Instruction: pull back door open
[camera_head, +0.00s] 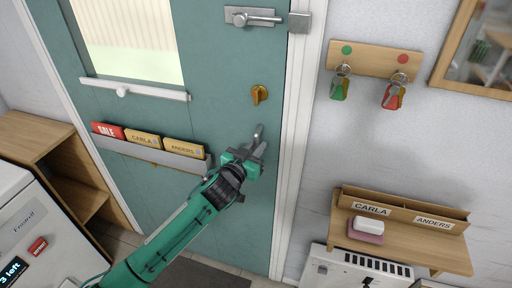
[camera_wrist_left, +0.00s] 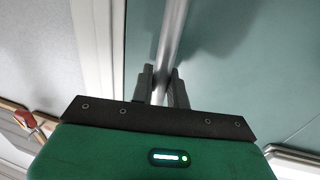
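The back door (camera_head: 215,60) is teal with a window and stands flush in its white frame (camera_head: 299,120), apparently shut. A metal handle (camera_head: 258,133) sits near its right edge, below a brass thumb-turn (camera_head: 259,94). A silver slide bolt (camera_head: 252,17) is at the top, its rod pointing towards a keeper (camera_head: 300,22) on the frame; I cannot tell if it is engaged. My left gripper (camera_head: 252,148) is at the handle. In the left wrist view, the handle bar (camera_wrist_left: 172,35) runs between the close-set fingers (camera_wrist_left: 162,85), which seem shut on it. My right gripper is not in view.
A letter rack (camera_head: 155,153) with labelled cards is on the door. Key hooks (camera_head: 374,60) and a wooden shelf (camera_head: 440,245) are on the right wall. A white appliance (camera_head: 35,235) and wooden cabinet (camera_head: 30,135) stand left. A dark mat (camera_head: 205,274) lies below the door.

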